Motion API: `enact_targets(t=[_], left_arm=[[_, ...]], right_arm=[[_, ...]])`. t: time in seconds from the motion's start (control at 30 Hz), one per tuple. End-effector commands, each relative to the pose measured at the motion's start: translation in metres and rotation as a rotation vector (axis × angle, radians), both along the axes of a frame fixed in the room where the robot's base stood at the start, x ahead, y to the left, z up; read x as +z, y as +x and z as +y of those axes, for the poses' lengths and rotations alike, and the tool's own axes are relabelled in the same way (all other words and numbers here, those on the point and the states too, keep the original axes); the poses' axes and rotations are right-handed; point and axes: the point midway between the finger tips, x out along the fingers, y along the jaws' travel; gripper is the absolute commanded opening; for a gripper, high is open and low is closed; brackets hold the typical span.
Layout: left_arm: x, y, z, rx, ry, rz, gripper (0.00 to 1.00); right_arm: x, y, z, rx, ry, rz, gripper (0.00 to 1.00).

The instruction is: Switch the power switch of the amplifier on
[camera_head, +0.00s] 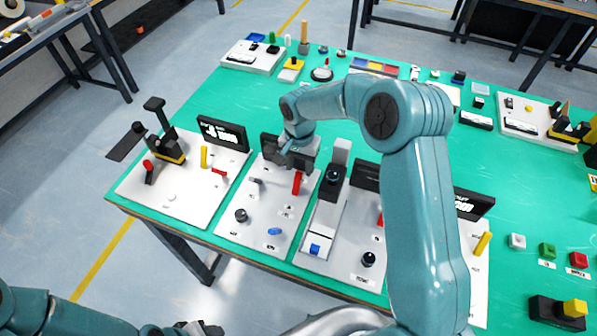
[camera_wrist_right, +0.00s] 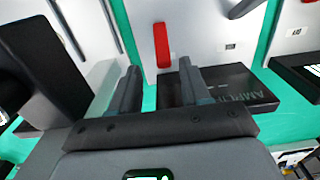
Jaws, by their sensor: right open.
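The amplifier is a white panel (camera_head: 225,228) on the green table, with a dark nameplate at its back that my right gripper partly hides. Its lettering starts "AMPLI" on the nameplate (camera_wrist_right: 232,90) in the right wrist view. A red lever (camera_head: 297,183) stands on the panel; it also shows in the wrist view (camera_wrist_right: 161,45). My right gripper (camera_head: 280,152) is over the back of the panel, open and empty. In the wrist view its fingertips (camera_wrist_right: 158,70) lie either side of the lever's line, apart from it. My left gripper (camera_head: 193,328) shows only partly at the bottom edge.
The panel also bears a black knob (camera_head: 241,215), a blue knob (camera_head: 274,232) and a small grey toggle (camera_head: 256,181). A panel with a black upright device (camera_head: 334,178) stands close on the right. A panel with a yellow post (camera_head: 204,157) stands on the left.

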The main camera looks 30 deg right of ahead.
Motion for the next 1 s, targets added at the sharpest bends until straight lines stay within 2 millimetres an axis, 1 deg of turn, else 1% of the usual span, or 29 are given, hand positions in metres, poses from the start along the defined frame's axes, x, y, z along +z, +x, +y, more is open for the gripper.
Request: enact_targets(t=[0.03,0.1,0.2,0.3,0.43,0.67,0.7,0.77,0.8,0.83,1.0], left_arm=[[0.005,0.000,0.000,0.000,0.000,0.000,0.51],[0.007,0.000,0.000,0.000,0.000,0.000,0.51],[0.010,0.000,0.000,0.000,0.000,0.000,0.51],[0.011,0.000,0.000,0.000,0.000,0.000,0.51],[0.012,0.000,0.000,0.000,0.000,0.000,0.51],[0.011,0.000,0.000,0.000,0.000,0.000,0.51],[0.011,0.000,0.000,0.000,0.000,0.000,0.51],[0.011,0.000,0.000,0.000,0.000,0.000,0.51],[0.011,0.000,0.000,0.000,0.000,0.000,0.51],[0.011,0.000,0.000,0.000,0.000,0.000,0.51],[0.010,0.000,0.000,0.000,0.000,0.000,0.51]], right_arm=[[-0.010,0.000,0.000,-0.001,0.001,0.005,0.47],[-0.023,0.000,0.000,0.000,0.000,0.004,0.47],[-0.038,0.002,0.000,0.000,0.000,0.003,0.47],[-0.048,0.003,0.000,0.000,0.000,0.001,0.47],[-0.054,0.005,0.000,0.000,-0.001,-0.001,0.47],[-0.054,0.005,0.000,0.000,-0.001,-0.001,0.47],[-0.054,0.005,0.000,0.000,-0.001,-0.001,0.34],[-0.054,0.005,0.000,0.000,-0.001,-0.001,0.14],[-0.054,0.005,0.000,0.000,0.000,-0.001,0.01],[-0.054,0.005,0.000,0.000,0.000,-0.001,0.00],[-0.054,0.005,0.000,0.000,-0.002,-0.002,0.00]])
